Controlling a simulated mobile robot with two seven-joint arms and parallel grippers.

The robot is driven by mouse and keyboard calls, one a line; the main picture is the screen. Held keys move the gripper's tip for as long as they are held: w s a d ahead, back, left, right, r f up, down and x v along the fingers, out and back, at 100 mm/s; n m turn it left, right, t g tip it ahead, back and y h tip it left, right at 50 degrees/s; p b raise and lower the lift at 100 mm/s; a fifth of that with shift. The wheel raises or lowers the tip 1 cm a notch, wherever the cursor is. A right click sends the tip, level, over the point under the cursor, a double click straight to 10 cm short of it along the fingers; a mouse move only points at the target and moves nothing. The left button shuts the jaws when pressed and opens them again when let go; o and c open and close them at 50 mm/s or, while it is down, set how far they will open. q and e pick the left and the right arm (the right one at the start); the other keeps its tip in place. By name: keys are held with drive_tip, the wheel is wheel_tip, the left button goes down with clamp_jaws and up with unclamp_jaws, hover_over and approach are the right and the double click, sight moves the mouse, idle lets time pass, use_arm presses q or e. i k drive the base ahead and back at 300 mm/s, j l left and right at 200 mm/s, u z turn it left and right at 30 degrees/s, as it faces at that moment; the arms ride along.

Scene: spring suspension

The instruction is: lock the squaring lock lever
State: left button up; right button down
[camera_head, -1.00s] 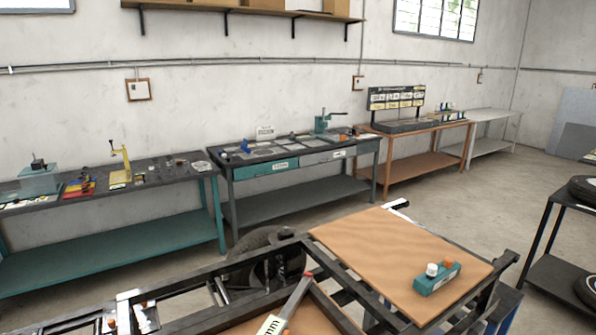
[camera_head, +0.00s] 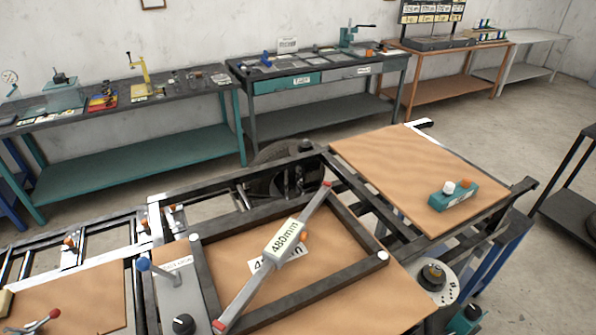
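A lever with a blue ball knob (camera_head: 143,264) stands up at the left corner of a grey plate (camera_head: 172,295) with a small label. I cannot read the label or tell for sure that this is the squaring lock lever, nor whether it is locked. A second lever with a red knob (camera_head: 55,314) lies low at the bottom left. A dark rectangular frame (camera_head: 350,222) lies on a tan board beside the plate. A red-ended gauge bar (camera_head: 312,212) marked 480mm lies diagonally across it. Neither of my grippers is in view.
A black knob (camera_head: 183,324) sits near the plate's front. A teal block with white and orange knobs (camera_head: 453,194) rests on the right tan board (camera_head: 400,165). A round dial (camera_head: 433,277) is at lower right. Workbenches line the wall behind open floor.

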sight(143, 263)
drive_tip(key=k+j+u, duration=0.15)
drive_tip(key=u, duration=0.9)
